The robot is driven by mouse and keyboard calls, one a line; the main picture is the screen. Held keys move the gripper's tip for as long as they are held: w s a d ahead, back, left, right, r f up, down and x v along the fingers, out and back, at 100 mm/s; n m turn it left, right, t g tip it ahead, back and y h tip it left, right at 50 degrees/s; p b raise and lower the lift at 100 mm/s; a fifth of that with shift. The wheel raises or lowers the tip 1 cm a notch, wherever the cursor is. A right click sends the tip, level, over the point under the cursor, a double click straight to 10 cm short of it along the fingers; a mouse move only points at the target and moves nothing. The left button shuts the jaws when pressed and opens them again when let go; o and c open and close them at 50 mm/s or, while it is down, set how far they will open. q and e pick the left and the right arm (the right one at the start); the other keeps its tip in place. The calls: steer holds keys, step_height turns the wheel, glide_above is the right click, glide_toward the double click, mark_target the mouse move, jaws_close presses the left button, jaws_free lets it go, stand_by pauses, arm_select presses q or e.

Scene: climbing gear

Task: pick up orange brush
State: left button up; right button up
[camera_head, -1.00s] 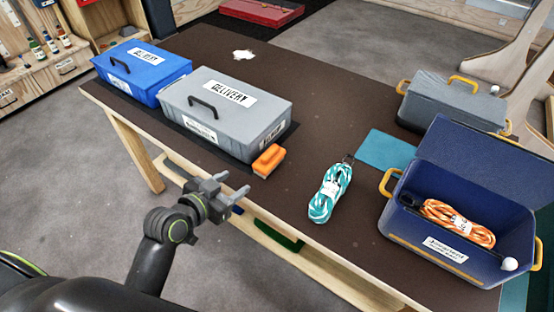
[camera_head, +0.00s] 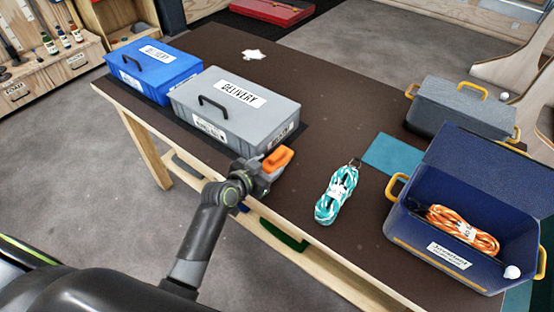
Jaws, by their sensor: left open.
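The orange brush (camera_head: 279,157) lies on the brown table (camera_head: 330,110), beside the front right corner of the grey delivery box. My left gripper (camera_head: 266,170) is at the table's front edge, right at the near side of the brush. Its jaws are open, and the fingertips partly overlap the brush's lower part in this view. I cannot tell whether they touch it. My right gripper is not in view.
The grey box (camera_head: 222,125) and a blue box (camera_head: 172,75) stand left of the brush. A teal-and-white rope bundle (camera_head: 337,195) lies to the right. An open blue box (camera_head: 415,225) holds an orange rope (camera_head: 465,232). Bare table lies between brush and rope bundle.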

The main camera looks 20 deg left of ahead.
mark_target(270, 164)
arm_select(q)
steer(key=x, duration=0.3)
steer(key=shift+d+r+p, duration=0.15)
steer(key=shift+r+p, duration=0.1)
steer(key=shift+p, duration=0.05)
steer(key=shift+x, duration=0.8)
steer(key=shift+f, duration=0.1)
steer(key=c, duration=0.7)
steer(key=shift+o, duration=0.2)
